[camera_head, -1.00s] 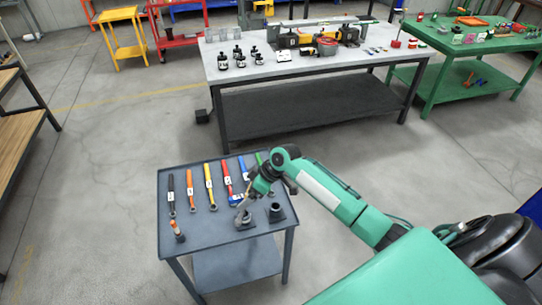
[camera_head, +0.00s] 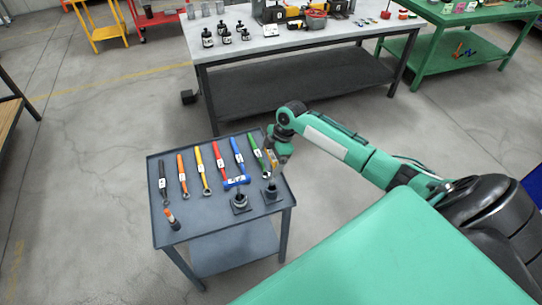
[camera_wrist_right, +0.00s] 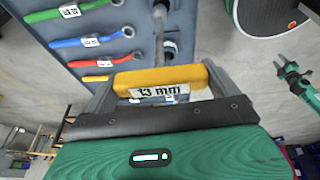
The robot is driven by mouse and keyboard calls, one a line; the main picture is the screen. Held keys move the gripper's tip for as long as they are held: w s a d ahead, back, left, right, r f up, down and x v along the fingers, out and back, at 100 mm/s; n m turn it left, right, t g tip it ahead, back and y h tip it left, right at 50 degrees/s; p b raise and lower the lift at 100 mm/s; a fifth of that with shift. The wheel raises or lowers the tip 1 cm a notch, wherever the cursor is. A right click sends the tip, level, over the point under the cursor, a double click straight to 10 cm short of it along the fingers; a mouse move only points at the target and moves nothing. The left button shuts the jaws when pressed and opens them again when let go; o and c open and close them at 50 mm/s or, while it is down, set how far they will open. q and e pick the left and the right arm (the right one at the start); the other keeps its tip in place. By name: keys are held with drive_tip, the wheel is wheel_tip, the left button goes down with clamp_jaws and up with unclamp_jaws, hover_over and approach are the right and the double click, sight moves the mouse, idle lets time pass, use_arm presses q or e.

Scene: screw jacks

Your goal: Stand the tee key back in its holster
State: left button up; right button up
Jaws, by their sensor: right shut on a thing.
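My right gripper (camera_head: 277,152) is shut on the yellow handle (camera_wrist_right: 160,80) of the tee key, labelled 13 mm; the handle lies across between both fingers in the right wrist view. The key's grey shaft (camera_wrist_right: 160,22) runs away from the handle toward the tray. In the head view the gripper is above the right-hand dark holster (camera_head: 271,193), near the tray's right edge. I cannot tell whether the shaft tip is inside it. A second holster (camera_head: 240,204) stands just left, with a blue handle (camera_head: 236,181) above it. My left gripper (camera_wrist_right: 295,75) shows small in the wrist view.
The grey tray table (camera_head: 200,228) carries a row of spanners, including black (camera_head: 163,183), red (camera_head: 219,162) and green (camera_head: 257,154). A small orange-topped item (camera_head: 171,217) stands front left. A grey workbench (camera_head: 300,45) is behind. The front middle is clear.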

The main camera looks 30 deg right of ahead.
drive_tip(key=shift+f+b, duration=0.5)
drive_tip(key=shift+f, duration=0.45)
use_arm(q)
drive_tip(key=shift+w+f, duration=0.15)
drive_tip(key=shift+f, duration=0.7)
use_arm(e)
drive_tip(key=shift+r, duration=0.1)
use_arm(q)
drive_tip(key=shift+d+r+p, duration=0.1)
drive_tip(key=shift+r+p, duration=0.15)
drive_tip(key=shift+p, duration=0.05)
drive_tip(key=shift+r, duration=0.15)
use_arm(e)
drive_tip(key=shift+f, duration=0.3)
drive_tip(key=shift+f+b, duration=1.55)
drive_tip(key=shift+f, duration=1)
use_arm(q)
wheel_tip(320, 180, down, 3)
drive_tip(key=shift+f, duration=0.2)
use_arm(e)
drive_tip(key=o, duration=1.8)
drive_tip(key=shift+c, duration=0.2)
